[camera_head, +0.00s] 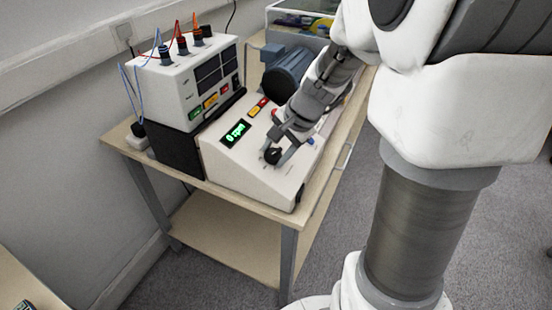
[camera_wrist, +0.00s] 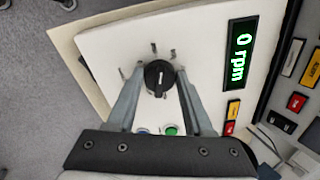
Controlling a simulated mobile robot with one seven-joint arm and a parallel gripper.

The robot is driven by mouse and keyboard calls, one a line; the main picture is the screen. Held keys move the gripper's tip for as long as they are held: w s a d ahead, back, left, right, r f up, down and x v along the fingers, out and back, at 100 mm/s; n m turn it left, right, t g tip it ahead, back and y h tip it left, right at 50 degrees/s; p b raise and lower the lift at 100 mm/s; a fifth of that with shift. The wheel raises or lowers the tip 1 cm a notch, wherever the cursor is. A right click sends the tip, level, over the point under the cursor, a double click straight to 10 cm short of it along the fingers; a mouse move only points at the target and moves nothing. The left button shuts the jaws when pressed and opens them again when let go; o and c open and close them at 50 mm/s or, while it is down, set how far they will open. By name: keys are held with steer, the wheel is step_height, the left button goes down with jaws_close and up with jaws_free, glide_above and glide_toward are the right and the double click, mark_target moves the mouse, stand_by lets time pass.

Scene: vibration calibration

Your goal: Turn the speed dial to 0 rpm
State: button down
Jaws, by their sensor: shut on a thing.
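The black speed dial (camera_head: 272,156) sits on the sloped face of a white control box (camera_head: 222,160). In the wrist view the dial (camera_wrist: 159,76) shows a white pointer line, with tick marks around it. My gripper (camera_head: 279,155) is at the dial, one finger on each side. In the wrist view the gripper (camera_wrist: 156,80) has its fingers closed in on the dial, though their exact contact is hard to see. The green display (camera_head: 236,132) reads "0 rpm", and the display in the wrist view (camera_wrist: 240,55) reads the same.
A white instrument (camera_head: 185,85) with coloured cables stands on a black box behind left. A blue-grey motor (camera_head: 288,75) is behind the control box. Red and yellow buttons (camera_head: 258,106) sit above the display. A green button (camera_wrist: 171,130) lies near the dial. The wooden bench (camera_head: 245,208) has a narrow front edge.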

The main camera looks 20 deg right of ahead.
steer(key=n+b, duration=0.6)
steer(key=shift+f, duration=0.3)
steer(key=n+b, duration=0.2)
steer(key=n, duration=0.1)
steer(key=shift+s+d+n+b, duration=0.1)
steer(key=shift+n+b, duration=0.2)
steer(key=shift+r+n+b, duration=0.15)
steer(key=shift+n+b, duration=0.7)
steer(key=shift+n, duration=0.35)
steer(key=shift+y, duration=0.3)
steer(key=shift+c, duration=1.6)
jaws_free()
steer(key=shift+d+r, duration=0.1)
steer(key=shift+r, duration=0.05)
